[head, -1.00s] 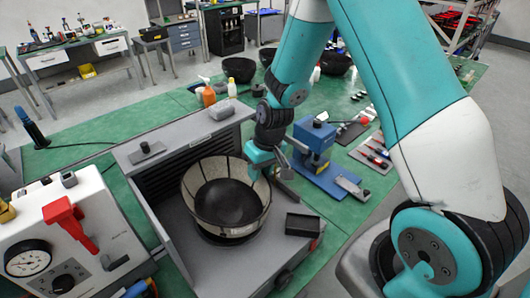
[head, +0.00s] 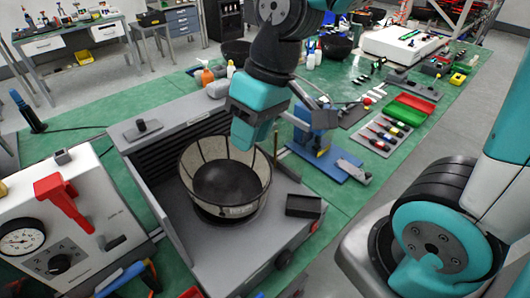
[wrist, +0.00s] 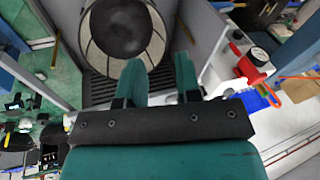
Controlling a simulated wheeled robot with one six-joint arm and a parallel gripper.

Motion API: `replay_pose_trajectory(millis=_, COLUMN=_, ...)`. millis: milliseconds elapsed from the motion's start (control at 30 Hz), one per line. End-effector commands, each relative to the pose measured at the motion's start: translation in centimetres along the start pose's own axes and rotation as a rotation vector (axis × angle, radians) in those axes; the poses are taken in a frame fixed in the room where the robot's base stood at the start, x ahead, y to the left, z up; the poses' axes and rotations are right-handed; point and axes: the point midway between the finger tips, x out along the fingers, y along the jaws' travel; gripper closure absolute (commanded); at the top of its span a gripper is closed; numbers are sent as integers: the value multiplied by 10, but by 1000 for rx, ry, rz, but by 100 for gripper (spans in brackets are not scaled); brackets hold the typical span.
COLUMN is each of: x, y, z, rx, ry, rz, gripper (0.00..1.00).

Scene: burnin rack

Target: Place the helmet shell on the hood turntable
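A dark bowl-shaped helmet shell (head: 192,178) with a pale mesh-like inner wall sits open side up inside the grey hood (head: 238,262). It appears to rest on the dark round turntable, which is mostly hidden beneath it. The shell also shows in the wrist view (wrist: 153,48), beyond my fingers. My gripper (head: 244,140) is above the shell's far rim in the head view. In the wrist view my gripper (wrist: 160,75) has its two teal fingers apart, with nothing between them. Whether a finger touches the rim is unclear.
A small black box (head: 304,206) lies at the hood's right. A blue fixture (head: 318,135) stands behind it. A panel with a gauge and red lever (head: 62,196) is at left. Other black bowls (head: 336,46) stand at the back. Red and green trays (head: 411,108) lie at right.

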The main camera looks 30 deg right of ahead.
Motion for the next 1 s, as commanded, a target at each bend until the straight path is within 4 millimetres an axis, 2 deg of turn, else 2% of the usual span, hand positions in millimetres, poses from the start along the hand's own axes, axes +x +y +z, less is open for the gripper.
replay_pose_trajectory(millis=33, x=-6, y=-19, z=14, rx=-46, ry=1, rz=-15, gripper=69)
replay_pose_trajectory(millis=100, x=-12, y=-40, z=32, rx=-97, ry=-3, rz=-35, gripper=69)
replay_pose_trajectory(millis=200, x=-16, y=-58, z=51, rx=-148, ry=-10, rz=-55, gripper=69)
replay_pose_trajectory(millis=300, x=-18, y=-66, z=62, rx=-174, ry=-15, rz=-65, gripper=69)
replay_pose_trajectory(millis=1000, x=-18, y=-67, z=63, rx=-177, ry=-16, rz=-67, gripper=69)
